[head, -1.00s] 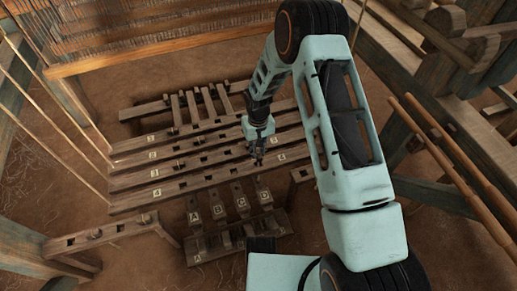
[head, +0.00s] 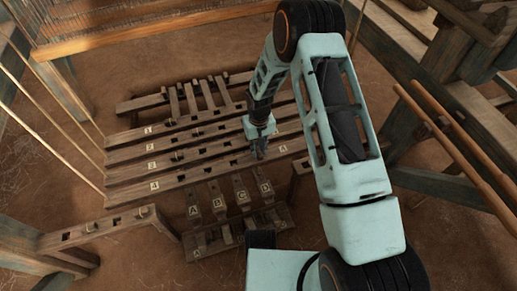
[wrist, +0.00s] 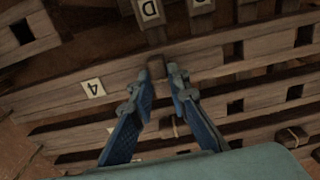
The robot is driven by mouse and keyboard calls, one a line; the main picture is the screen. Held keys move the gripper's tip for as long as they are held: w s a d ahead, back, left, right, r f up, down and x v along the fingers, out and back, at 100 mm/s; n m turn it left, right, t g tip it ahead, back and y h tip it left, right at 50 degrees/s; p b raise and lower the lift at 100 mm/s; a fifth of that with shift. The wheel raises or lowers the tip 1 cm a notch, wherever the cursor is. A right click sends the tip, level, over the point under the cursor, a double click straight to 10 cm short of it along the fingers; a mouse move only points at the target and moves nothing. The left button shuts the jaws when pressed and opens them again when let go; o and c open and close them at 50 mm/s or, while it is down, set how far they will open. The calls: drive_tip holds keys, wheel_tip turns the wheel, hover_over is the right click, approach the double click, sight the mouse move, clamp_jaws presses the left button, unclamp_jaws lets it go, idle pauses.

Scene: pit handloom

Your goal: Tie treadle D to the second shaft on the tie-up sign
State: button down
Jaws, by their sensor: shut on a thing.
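Treadle D (head: 267,191) is the rightmost of the lettered treadles at the front; its D label also shows at the top of the wrist view (wrist: 150,9). The numbered shaft bars lie behind the treadles, with shaft 2 (head: 152,147) second from the back and shaft 4 (head: 155,186) nearest the treadles. My gripper (head: 260,156) is low over the right part of shaft 4, roughly in line with treadle D. In the wrist view its fingers (wrist: 156,88) stand on both sides of a small brown wooden peg (wrist: 156,68) at that bar. The contact is partly hidden. No tie-up sign is recognisable.
Treadles A (head: 194,212), B (head: 218,205) and C (head: 242,198) stand close beside D. A slotted wooden beam (head: 105,227) lies at the front left. Two long round poles (head: 455,150) slant at the right. Bare earth floor (head: 130,260) is free at the front.

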sight(259, 151)
idle(0.3)
drive_tip(key=c, duration=1.8)
unclamp_jaws()
drive_tip(key=shift+o, duration=0.2)
wheel_tip(259, 151, up, 12)
